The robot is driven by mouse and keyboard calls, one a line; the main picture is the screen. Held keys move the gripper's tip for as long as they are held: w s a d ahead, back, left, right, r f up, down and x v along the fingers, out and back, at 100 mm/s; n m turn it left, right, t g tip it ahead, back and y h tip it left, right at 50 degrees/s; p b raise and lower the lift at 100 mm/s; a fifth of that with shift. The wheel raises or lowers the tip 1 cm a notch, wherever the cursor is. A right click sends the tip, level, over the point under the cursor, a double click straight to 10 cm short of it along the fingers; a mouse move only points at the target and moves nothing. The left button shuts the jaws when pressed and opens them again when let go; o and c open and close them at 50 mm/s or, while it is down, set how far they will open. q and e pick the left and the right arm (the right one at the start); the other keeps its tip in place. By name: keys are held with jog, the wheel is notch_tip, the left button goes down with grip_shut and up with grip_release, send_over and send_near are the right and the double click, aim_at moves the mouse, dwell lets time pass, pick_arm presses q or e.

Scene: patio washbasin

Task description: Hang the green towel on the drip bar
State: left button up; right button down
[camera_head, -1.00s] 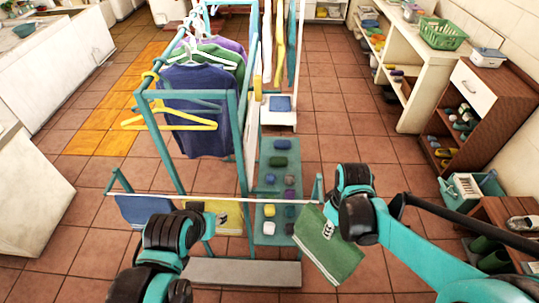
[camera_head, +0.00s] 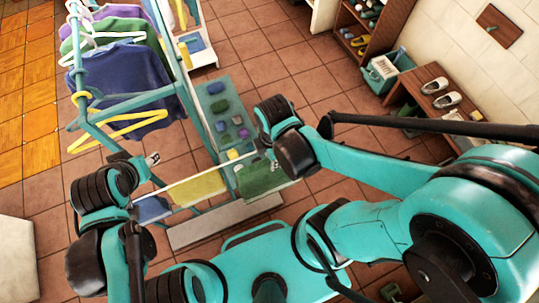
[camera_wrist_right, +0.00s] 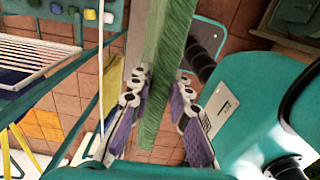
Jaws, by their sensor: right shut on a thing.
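The green towel (camera_head: 258,181) is in my right gripper, near the right end of the drip bar (camera_head: 170,184) in the head view. In the right wrist view the towel (camera_wrist_right: 168,70) runs upright as a sheet between the purple-padded fingers of my right gripper (camera_wrist_right: 160,108), which are shut on it. I cannot tell whether the towel touches the bar. A blue towel (camera_head: 151,209) and a yellow towel (camera_head: 198,188) hang along the bar to its left. My left gripper (camera_head: 150,159) is near the bar's left end; its jaw opening is unclear.
A clothes rack holds a blue shirt (camera_head: 125,85) and a yellow hanger (camera_head: 115,130) behind the bar. A teal board (camera_head: 220,112) with several small items lies beyond the bar. At right stand a wooden bench (camera_head: 440,95) with shoes and a teal crate (camera_head: 385,72).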

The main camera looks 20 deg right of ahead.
jog(key=shift+w, duration=0.1)
jog(key=w+b, duration=0.5)
jog(key=w, duration=0.7)
jog(key=shift+w+a+f, duration=0.25)
jog(key=shift+f, duration=0.2)
jog(key=shift+w, duration=0.1)
jog(key=shift+w+a+b, duration=0.1)
jog(key=shift+w+b, duration=0.4)
jog(key=shift+w, duration=1.6)
jog(key=shift+f, duration=0.1)
notch_tip(320, 180, down, 28)
jog(key=b, duration=2.4)
jog(key=shift+f, duration=0.2)
